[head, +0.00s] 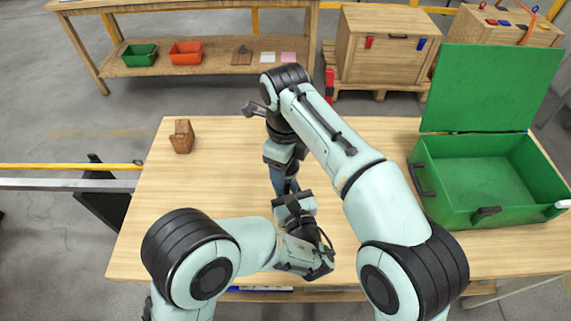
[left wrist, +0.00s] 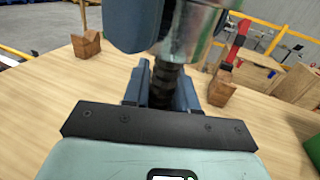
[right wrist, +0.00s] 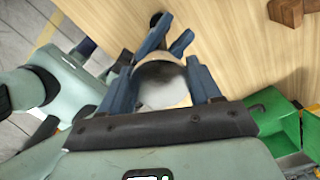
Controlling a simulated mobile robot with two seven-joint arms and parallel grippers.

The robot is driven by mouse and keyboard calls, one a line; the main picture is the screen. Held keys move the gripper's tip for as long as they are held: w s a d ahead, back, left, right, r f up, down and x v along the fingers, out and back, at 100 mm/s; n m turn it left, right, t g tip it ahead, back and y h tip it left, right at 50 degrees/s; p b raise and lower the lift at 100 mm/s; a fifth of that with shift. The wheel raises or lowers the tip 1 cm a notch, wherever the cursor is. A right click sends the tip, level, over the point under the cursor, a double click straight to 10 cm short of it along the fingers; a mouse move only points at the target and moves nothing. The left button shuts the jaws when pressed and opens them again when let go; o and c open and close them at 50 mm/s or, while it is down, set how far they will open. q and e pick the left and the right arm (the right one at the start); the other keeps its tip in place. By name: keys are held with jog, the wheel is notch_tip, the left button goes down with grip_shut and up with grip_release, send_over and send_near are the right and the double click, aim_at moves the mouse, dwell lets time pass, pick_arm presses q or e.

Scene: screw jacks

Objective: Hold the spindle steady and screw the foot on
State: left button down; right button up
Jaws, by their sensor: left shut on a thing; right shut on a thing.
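My left gripper (left wrist: 160,90) is shut on the dark threaded spindle (left wrist: 163,80), which stands roughly upright between its blue fingers above the table. The foot, a shiny metal round piece (left wrist: 195,35), sits just above the spindle in the left wrist view; whether the threads are engaged cannot be told. My right gripper (right wrist: 165,85) is shut on the foot, whose pale round face (right wrist: 162,85) shows between its blue fingers. In the head view the right gripper (head: 283,180) comes down from above, close to the left gripper (head: 291,192); the spindle and foot are mostly hidden there.
A notched wooden block (head: 182,137) stands on the left of the table (head: 190,205); another block (left wrist: 222,90) shows in the left wrist view. An open green box (head: 480,185) occupies the table's right side. The table's left part is mostly clear.

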jog(key=m, duration=0.6)
jog(key=shift+w, duration=0.1)
jog(key=o, duration=1.3)
jog(key=shift+r, duration=2.25)
